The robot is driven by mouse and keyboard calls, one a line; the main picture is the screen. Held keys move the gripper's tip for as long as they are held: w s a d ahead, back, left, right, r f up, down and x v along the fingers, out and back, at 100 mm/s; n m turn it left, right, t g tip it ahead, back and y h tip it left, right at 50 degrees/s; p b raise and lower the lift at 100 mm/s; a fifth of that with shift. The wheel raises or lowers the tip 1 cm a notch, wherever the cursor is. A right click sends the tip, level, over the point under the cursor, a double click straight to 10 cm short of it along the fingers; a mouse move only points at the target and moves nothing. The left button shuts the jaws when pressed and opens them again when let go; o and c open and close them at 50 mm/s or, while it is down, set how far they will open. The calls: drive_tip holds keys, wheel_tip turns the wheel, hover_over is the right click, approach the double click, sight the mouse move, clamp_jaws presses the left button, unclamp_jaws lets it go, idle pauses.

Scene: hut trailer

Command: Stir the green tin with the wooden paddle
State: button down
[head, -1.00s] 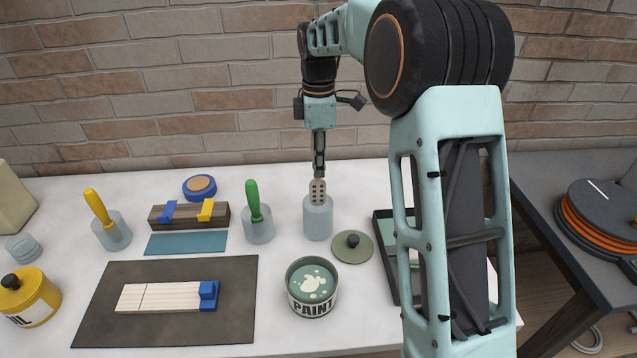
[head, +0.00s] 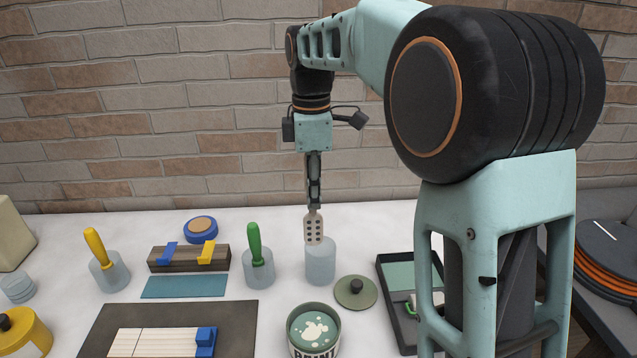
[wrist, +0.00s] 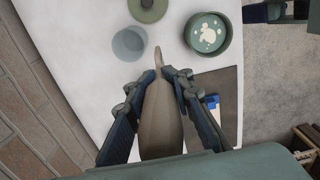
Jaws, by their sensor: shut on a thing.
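My gripper (head: 314,200) points down and is shut on the wooden paddle (head: 314,230), which hangs upright with its pierced end low. In the head view that end overlaps the rim of a clear grey holder (head: 320,264). In the wrist view the paddle (wrist: 160,115) lies between the fingers, its tip beside the holder (wrist: 129,44). The green tin (head: 314,336), marked PAINT, stands open in front of the holder, with pale splotches on its green contents. It also shows at the upper right of the wrist view (wrist: 208,34). The paddle is apart from the tin.
A green lid (head: 355,293) with a black knob lies right of the holder. A dark tray (head: 395,305) is farther right, partly behind my arm. Left are green-handled (head: 255,245) and yellow-handled (head: 97,250) tools in holders, a wooden block (head: 185,258) and a dark mat (head: 230,325).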

drive_tip(key=s+f+b, duration=0.2)
drive_tip(key=s+f, duration=0.2)
drive_tip(key=s, duration=0.9)
wheel_tip(320, 180, down, 13)
drive_tip(key=b, duration=0.9)
drive_tip(key=shift+a, duration=0.4)
